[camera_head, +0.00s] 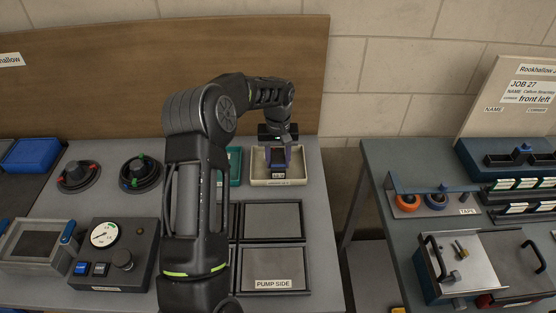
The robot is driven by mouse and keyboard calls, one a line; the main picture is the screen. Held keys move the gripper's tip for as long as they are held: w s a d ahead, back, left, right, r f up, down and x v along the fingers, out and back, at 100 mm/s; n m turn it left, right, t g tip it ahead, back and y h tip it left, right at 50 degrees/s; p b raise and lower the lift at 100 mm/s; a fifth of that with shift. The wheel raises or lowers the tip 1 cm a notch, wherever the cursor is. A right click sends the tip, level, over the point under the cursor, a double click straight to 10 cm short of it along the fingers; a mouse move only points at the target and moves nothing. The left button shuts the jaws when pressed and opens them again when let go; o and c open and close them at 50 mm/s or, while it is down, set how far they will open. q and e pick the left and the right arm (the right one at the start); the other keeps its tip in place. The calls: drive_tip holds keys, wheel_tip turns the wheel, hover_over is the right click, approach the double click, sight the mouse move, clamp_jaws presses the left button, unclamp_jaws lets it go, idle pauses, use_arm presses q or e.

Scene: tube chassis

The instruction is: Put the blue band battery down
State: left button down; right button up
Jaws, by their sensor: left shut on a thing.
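My left arm reaches across the grey bench, and its gripper (278,150) points down over a cream tray (297,177) at the back right of the bench. The gripper is shut on a small dark block with a pale label, which I take to be the blue band battery (278,166). Purple-blue shows at the sides of the block, by the fingers. The block is within the tray's outline; I cannot tell whether it touches the tray floor. My right gripper is not in view.
A teal tray (235,165) stands left of the cream one, partly behind my arm. Framed grey pads, one labelled PUMP SIDE (272,270), lie in front. A gauge box (113,254) is left of my arm. A gap separates the right bench (385,160).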

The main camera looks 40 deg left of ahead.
sight(278, 159)
use_arm(q)
drive_tip(key=shift+f, duration=0.1)
drive_tip(key=c, duration=0.8)
unclamp_jaws()
drive_tip(key=shift+c, duration=0.2)
wheel_tip(278, 159, up, 12)
